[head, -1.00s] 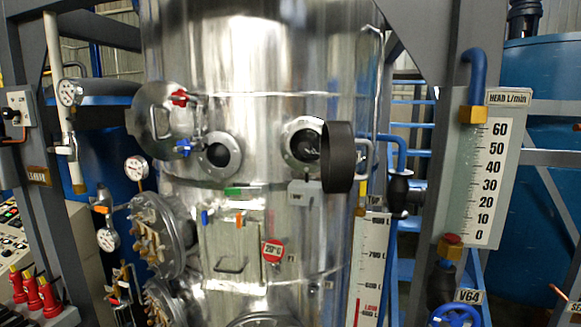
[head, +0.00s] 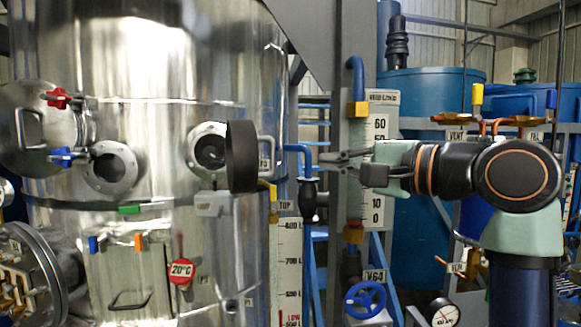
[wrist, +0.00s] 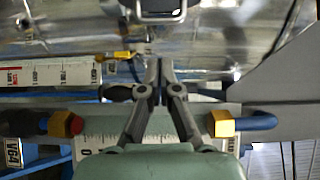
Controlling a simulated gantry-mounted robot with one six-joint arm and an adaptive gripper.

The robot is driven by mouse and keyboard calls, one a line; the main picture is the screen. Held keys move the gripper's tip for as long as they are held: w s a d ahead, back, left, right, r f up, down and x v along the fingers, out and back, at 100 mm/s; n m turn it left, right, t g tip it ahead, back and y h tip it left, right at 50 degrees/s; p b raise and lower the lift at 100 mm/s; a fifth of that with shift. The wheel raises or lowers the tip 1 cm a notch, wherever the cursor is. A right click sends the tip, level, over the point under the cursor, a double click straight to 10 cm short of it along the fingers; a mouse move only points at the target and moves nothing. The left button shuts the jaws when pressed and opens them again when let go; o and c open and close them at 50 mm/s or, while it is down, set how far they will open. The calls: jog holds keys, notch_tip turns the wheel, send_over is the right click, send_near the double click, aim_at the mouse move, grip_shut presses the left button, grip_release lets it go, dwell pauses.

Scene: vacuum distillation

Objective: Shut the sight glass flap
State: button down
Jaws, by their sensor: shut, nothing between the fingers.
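The sight glass flap (head: 241,157) is a thick black disc, seen nearly edge-on in the head view. It stands swung out to the right of the right-hand round sight glass (head: 209,149), which is uncovered. A metal loop handle (head: 266,154) sticks out on the flap's right side. My gripper (head: 336,159) is shut and empty, to the right of the handle with a gap between them. In the wrist view the two fingers (wrist: 162,64) converge below a metal loop at the top edge, which looks like the handle.
A round metal lid (head: 38,128) with red and blue knobs stands at the left of the steel vessel (head: 130,60). The flow gauge (head: 383,110) with blue pipe is behind my gripper. A level scale (head: 289,265) and blue valve wheel (head: 366,299) are below.

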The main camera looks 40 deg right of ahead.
jog(key=w+p, duration=0.3)
jog(key=w, duration=0.7)
jog(key=shift+a, duration=0.2)
jog(key=shift+f, duration=0.1)
